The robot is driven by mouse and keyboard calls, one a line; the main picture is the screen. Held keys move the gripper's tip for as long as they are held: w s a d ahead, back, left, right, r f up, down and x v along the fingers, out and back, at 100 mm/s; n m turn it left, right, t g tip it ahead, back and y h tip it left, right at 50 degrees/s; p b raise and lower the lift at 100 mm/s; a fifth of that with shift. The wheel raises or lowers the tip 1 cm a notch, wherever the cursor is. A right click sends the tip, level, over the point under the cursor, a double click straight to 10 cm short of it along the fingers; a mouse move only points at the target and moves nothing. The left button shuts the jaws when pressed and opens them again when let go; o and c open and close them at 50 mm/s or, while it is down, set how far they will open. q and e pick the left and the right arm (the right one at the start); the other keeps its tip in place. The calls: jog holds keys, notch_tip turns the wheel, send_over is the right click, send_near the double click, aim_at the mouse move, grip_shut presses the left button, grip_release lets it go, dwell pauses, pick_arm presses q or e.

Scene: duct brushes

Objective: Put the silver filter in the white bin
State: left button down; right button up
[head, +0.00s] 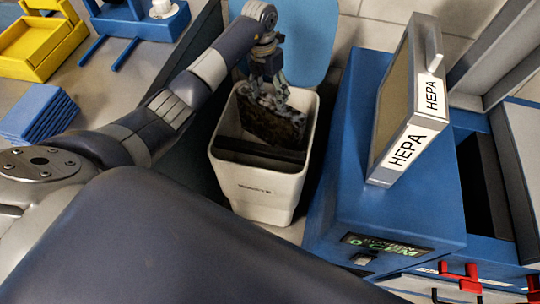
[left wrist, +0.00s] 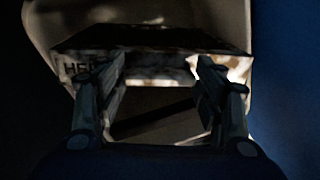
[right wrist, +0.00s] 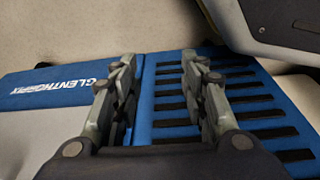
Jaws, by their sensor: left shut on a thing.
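The white bin (head: 262,187) stands open on the floor in the middle of the head view. My left gripper (head: 267,82) is over its mouth, shut on a dark, dirty filter (head: 272,122) with a mottled grey rim. The filter hangs tilted, its lower part inside the bin opening. The left wrist view shows the held filter (left wrist: 150,42) between the fingers, with part of a HEPA label. A cleaner, silver-framed filter (head: 385,150) marked HEPA stands upright on the blue machine. My right gripper (right wrist: 160,85) is open and empty, seen only in the right wrist view.
The blue machine (head: 345,205) stands just right of the bin. Left of the bin is a grey bench with blue stacked pieces (head: 40,115) and a yellow tray (head: 38,42). Below my right gripper is a blue slotted panel (right wrist: 230,105).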

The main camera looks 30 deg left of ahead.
aim_at(270, 119)
pick_arm(q)
jog(key=shift+f+b, duration=0.9)
jog(key=shift+f, duration=0.5)
notch_tip(270, 119, down, 5)
jog(key=shift+f+b, duration=0.15)
jog(key=shift+b, duration=0.3)
notch_tip(270, 119, down, 4)
jog(key=shift+d+r+b, duration=0.1)
jog(key=shift+b, duration=0.3)
jog(key=shift+f, duration=0.35)
pick_arm(e)
jog(key=w+r, duration=0.3)
jog(key=r, duration=0.3)
jog(key=shift+w+a, duration=0.2)
jog(key=shift+w, duration=0.15)
jog(key=shift+t, duration=0.3)
pick_arm(q)
jog(key=shift+c, duration=2)
grip_release()
pick_arm(e)
jog(key=shift+r, duration=0.1)
